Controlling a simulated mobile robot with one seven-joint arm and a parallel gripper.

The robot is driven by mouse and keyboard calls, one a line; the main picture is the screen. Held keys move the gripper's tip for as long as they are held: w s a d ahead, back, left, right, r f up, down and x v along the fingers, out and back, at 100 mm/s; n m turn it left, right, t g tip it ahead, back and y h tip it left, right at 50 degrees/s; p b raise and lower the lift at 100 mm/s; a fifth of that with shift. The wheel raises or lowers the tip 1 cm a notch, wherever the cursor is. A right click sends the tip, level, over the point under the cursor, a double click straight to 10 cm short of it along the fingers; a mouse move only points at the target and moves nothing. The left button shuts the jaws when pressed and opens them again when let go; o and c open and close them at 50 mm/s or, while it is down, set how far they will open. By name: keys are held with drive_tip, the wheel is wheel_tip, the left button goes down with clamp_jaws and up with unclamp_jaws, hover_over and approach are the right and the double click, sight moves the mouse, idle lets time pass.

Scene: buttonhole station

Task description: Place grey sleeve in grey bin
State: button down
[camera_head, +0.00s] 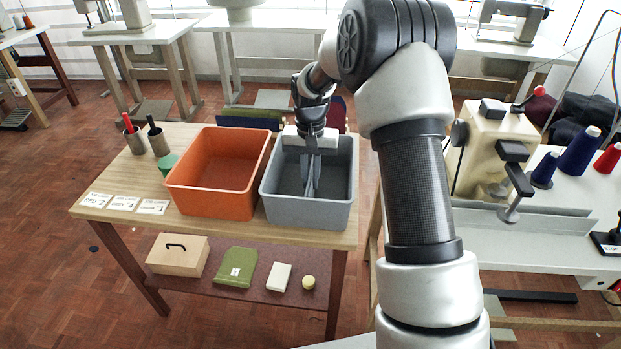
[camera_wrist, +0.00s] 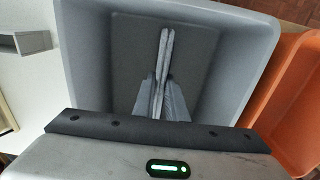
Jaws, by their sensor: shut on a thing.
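The grey bin (camera_head: 341,207) stands on the wooden table, right of the orange bin. My gripper (camera_head: 312,158) reaches down over it and is shut on the grey sleeve (camera_head: 312,182). The sleeve hangs down within the bin's walls; I cannot tell whether it touches the floor. In the wrist view, the sleeve (camera_wrist: 165,50) shows edge-on as a thin upright strip between my gripper's fingers (camera_wrist: 162,98). The floor of the grey bin (camera_wrist: 125,45) looks bare around it.
The orange bin (camera_head: 219,206) stands close on the left and looks empty. Cups with thread or pens (camera_head: 157,141) and label cards (camera_head: 122,204) are further left. A sewing machine (camera_head: 490,150) and thread cones (camera_head: 579,152) stand on the table to the right.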

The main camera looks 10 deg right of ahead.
drive_tip(key=c, duration=1.8)
unclamp_jaws()
drive_tip(key=shift+f, duration=0.15)
drive_tip(key=shift+o, duration=0.2)
